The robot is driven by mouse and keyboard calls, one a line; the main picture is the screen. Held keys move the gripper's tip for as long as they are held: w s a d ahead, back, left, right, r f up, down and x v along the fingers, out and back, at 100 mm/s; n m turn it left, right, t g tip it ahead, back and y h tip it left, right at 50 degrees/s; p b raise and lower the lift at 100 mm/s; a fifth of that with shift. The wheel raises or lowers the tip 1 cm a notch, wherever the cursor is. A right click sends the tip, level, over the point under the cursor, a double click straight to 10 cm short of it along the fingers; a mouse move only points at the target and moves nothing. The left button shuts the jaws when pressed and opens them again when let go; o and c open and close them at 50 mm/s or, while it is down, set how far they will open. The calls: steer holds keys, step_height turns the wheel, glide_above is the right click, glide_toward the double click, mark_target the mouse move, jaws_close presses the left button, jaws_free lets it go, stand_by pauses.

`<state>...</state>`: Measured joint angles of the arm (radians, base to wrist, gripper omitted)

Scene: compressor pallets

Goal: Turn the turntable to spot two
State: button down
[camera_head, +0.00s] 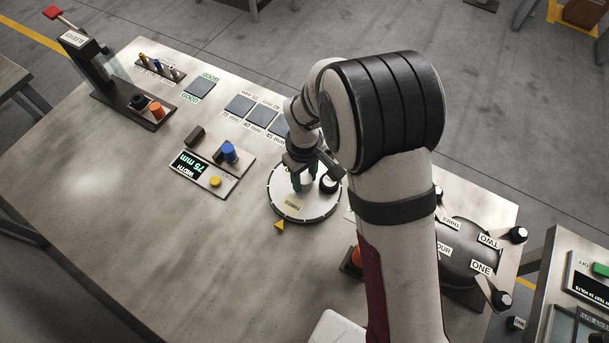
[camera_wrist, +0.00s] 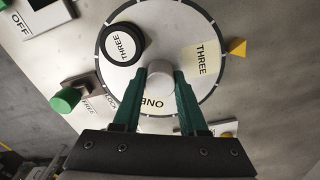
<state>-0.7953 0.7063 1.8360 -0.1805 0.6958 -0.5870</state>
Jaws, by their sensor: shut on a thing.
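The turntable (camera_head: 290,207) is a white disc with a dark ticked rim; it also shows in the wrist view (camera_wrist: 190,25). A grey knob (camera_wrist: 158,70) stands near its middle. My gripper (camera_head: 304,177) is over the disc, its green fingers shut on this knob, one on each side. A label THREE (camera_wrist: 207,60) on the disc faces the orange pointer (camera_wrist: 237,47) beside the rim. A label ONE (camera_wrist: 153,103) lies partly hidden behind my fingers. A black ring-shaped piece marked THREE (camera_wrist: 122,43) sits on the disc. No spot label TWO shows on the disc.
A green knob (camera_wrist: 65,100) stands beside the disc near FREE and LOCK labels. A width display panel (camera_head: 205,172) with blue and yellow knobs lies left of the turntable. Dark square pads (camera_head: 240,105) lie behind it. The bench front left is clear.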

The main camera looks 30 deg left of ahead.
steer(key=shift+m, duration=9)
steer(key=shift+d+m, duration=0.1)
steer(key=shift+m, duration=2.9)
steer(key=shift+c, duration=2.2)
jaws_free()
steer(key=shift+r, duration=0.1)
